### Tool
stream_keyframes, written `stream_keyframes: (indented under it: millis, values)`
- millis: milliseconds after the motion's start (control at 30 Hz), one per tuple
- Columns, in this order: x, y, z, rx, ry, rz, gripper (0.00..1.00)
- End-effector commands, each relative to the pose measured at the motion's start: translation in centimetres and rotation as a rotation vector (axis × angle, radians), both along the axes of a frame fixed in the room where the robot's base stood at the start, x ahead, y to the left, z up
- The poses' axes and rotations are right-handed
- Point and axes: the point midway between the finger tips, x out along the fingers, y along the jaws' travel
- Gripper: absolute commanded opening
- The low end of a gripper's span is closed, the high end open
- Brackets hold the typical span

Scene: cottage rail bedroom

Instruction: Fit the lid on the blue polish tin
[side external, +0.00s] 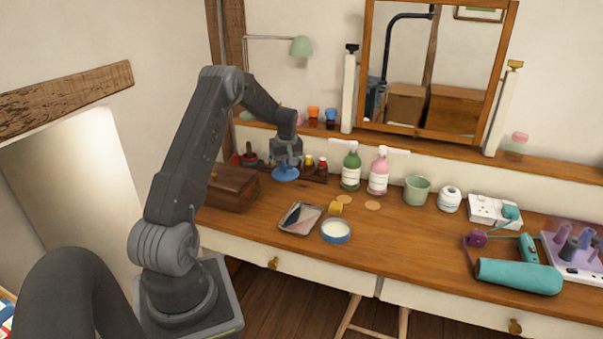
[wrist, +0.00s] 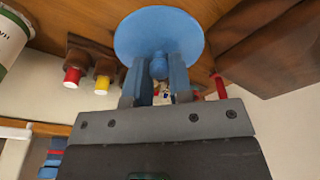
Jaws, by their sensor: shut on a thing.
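The blue lid (side external: 286,174) is a round disc with a small knob. My gripper (side external: 287,160) is shut on the knob and holds the lid above the back left of the table, near the wooden box. In the wrist view the lid (wrist: 158,38) sits past the fingertips of my gripper (wrist: 157,85), with the knob between them. The blue polish tin (side external: 336,231) stands open near the table's front edge, with pale contents showing. It is to the right of and nearer than the lid, and apart from it. The tin is not in the wrist view.
A brown wooden box (side external: 231,188) stands left of the lid. A green bottle (side external: 351,170) and a pink bottle (side external: 378,173) stand to its right. A grey tray (side external: 300,218) lies beside the tin, with a yellow item (side external: 336,208) behind. A teal cylinder (side external: 518,277) lies far right.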

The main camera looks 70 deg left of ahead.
Motion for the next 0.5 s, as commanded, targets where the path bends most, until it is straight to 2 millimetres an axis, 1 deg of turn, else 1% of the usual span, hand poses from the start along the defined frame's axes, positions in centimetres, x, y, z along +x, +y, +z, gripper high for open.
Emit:
stream_keyframes:
  millis: [33, 133, 200, 267, 367, 467, 500]
  values:
    - [-0.7, 0.3, 0.5, 0.001, -0.002, 0.004, 0.00]
    - [-1.6, 0.6, 1.1, 0.001, -0.001, 0.000, 0.00]
    - [-1.7, 0.3, 1.3, 0.000, 0.000, -0.009, 0.00]
    - [-1.3, -0.4, 1.3, -0.001, 0.000, -0.029, 0.00]
    - [0.2, -2.8, 1.2, 0.000, 0.001, -0.086, 0.00]
    - [2.1, -6.4, 0.9, -0.001, 0.002, -0.168, 0.00]
    - [2.9, -8.1, 0.8, 0.000, 0.002, -0.204, 0.00]
